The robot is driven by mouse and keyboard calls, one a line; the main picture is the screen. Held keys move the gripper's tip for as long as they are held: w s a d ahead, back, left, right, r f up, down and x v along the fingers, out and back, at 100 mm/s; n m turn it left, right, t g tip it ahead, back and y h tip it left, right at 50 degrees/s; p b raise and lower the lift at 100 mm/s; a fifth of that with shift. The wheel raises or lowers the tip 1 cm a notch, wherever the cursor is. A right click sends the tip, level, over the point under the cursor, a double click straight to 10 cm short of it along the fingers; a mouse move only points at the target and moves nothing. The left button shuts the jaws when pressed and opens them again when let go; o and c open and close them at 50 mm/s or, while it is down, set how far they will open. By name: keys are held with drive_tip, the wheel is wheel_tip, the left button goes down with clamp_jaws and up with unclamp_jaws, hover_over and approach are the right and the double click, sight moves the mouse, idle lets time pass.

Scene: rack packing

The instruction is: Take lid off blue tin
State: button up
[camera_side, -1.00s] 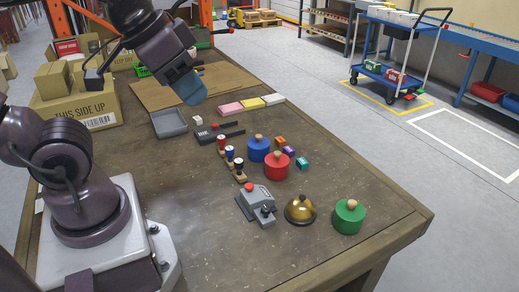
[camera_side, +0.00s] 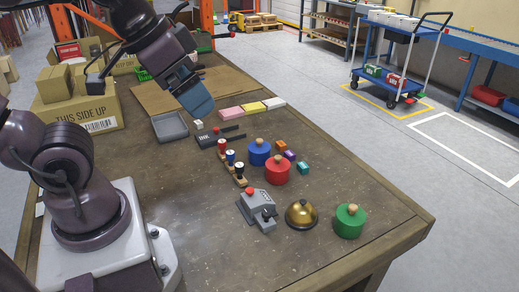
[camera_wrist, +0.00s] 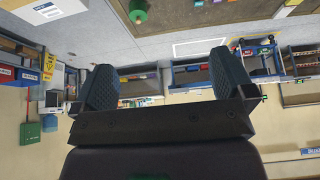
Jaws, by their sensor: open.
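The blue tin (camera_side: 259,156) stands upright on the workbench, with a blue lid and a wooden knob (camera_side: 259,141) on top. It stands just behind the red tin (camera_side: 277,172). My gripper (camera_side: 201,104) is up in the air above the far left part of the bench, well apart from the blue tin. In the wrist view my gripper (camera_wrist: 170,85) shows two fingers spread wide with nothing between them. The blue tin cannot be made out in the wrist view.
A green tin (camera_side: 349,221), brass bell (camera_side: 301,214) and grey device (camera_side: 258,209) stand nearer. Stamps (camera_side: 231,159) line the left of the blue tin; small cubes (camera_side: 289,155) are at its right. A grey tray (camera_side: 170,126) and ink pad (camera_side: 221,137) lie behind.

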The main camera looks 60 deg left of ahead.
drive_tip(key=shift+a, duration=0.1)
drive_tip(key=n+g, duration=0.6)
drive_tip(key=n, duration=1.5)
hover_over(258, 142)
drive_tip(key=a, duration=0.2)
wheel_tip(258, 142, down, 19)
drive_tip(key=shift+m, duration=0.3)
drive_tip(key=f, duration=0.8)
drive_tip(key=d+f, duration=0.1)
drive_tip(key=f, duration=0.3)
drive_tip(key=shift+w, duration=0.3)
